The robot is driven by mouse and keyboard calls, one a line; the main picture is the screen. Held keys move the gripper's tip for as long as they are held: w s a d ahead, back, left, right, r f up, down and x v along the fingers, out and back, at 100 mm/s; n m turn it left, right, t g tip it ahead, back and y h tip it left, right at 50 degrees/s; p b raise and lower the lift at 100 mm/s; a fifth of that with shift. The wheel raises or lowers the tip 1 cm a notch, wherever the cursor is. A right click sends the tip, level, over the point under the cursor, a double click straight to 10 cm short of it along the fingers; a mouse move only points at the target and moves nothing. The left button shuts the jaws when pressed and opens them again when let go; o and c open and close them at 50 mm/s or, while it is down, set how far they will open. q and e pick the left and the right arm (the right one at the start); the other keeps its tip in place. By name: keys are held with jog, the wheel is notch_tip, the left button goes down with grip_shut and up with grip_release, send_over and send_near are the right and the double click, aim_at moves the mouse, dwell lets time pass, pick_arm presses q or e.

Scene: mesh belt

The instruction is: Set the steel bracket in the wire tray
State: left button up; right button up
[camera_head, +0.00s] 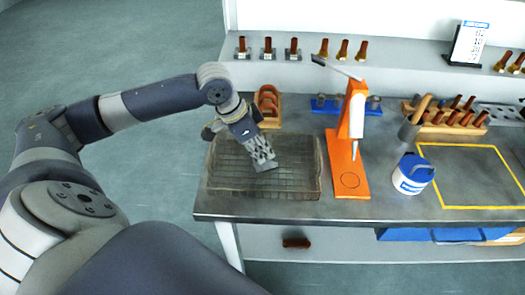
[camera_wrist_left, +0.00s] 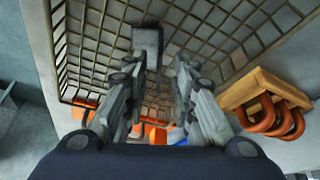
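The wire tray (camera_head: 222,178) is a shallow mesh basket at the left end of the grey bench. Its mesh fills the upper part of the left wrist view (camera_wrist_left: 215,35). My left gripper (camera_head: 262,160) points down into the tray. In the left wrist view its fingers (camera_wrist_left: 160,66) stand apart with mesh showing between them. The steel bracket, a small grey piece (camera_wrist_left: 147,42), is just beyond the fingertips, nearer the left-hand finger, against the mesh. In the head view its light grey end (camera_head: 266,166) shows below the fingers. My right gripper is not in view.
An orange stand (camera_head: 348,150) rises just right of the tray. A wooden holder with reddish rings (camera_head: 267,103) is behind it. A blue-and-white tub (camera_head: 412,174) and a yellow-outlined area (camera_head: 470,175), which is empty, lie farther right. A shelf with several copper-coloured parts runs behind.

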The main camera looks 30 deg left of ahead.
pick_arm(q)
jog(key=v, duration=1)
jog(key=shift+s, duration=0.15)
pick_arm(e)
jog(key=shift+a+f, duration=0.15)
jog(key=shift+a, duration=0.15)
